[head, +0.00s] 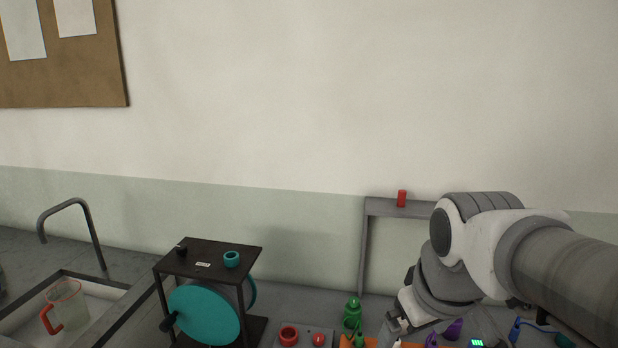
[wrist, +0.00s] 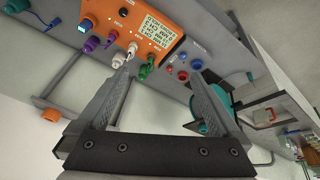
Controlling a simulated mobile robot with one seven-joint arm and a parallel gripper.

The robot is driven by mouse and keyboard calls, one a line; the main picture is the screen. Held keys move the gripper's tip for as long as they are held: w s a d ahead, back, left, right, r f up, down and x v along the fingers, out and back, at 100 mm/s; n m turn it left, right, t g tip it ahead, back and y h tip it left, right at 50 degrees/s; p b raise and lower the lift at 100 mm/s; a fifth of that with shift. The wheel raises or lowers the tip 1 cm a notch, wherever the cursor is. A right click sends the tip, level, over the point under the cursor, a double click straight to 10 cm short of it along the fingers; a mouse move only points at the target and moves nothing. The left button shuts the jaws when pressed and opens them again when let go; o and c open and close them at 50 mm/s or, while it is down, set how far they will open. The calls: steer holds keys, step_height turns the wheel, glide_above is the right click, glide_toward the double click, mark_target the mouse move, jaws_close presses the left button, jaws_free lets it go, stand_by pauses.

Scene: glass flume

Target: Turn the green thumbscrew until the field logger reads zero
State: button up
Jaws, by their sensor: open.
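In the wrist view an orange box (wrist: 146,22) carries a lit screen with several lines of text, too small to read surely; it looks like the field logger. A green knob (wrist: 147,68), perhaps the thumbscrew, sits by its lower edge, beside a white knob (wrist: 118,61). My gripper (wrist: 163,72) is open and empty; its left fingertip overlaps the white knob in the picture, and I cannot tell if they touch. The green knob lies between the fingers in the picture. In the head view my gripper (head: 394,326) is low, with orange (head: 345,342) beside it.
A teal wheel (head: 204,314) on a dark stand is left of my gripper. A green bottle-like thing (head: 352,312) and red parts (head: 289,336) stand nearby. A grey frame (head: 364,250) holds a red cylinder (head: 402,198). A sink with a jug (head: 66,304) is far left.

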steer(key=s+f+m+t, duration=0.1)
steer(key=s+m, duration=0.2)
steer(key=s, duration=0.3)
steer(key=shift+a, duration=0.15)
stand_by(1.1)
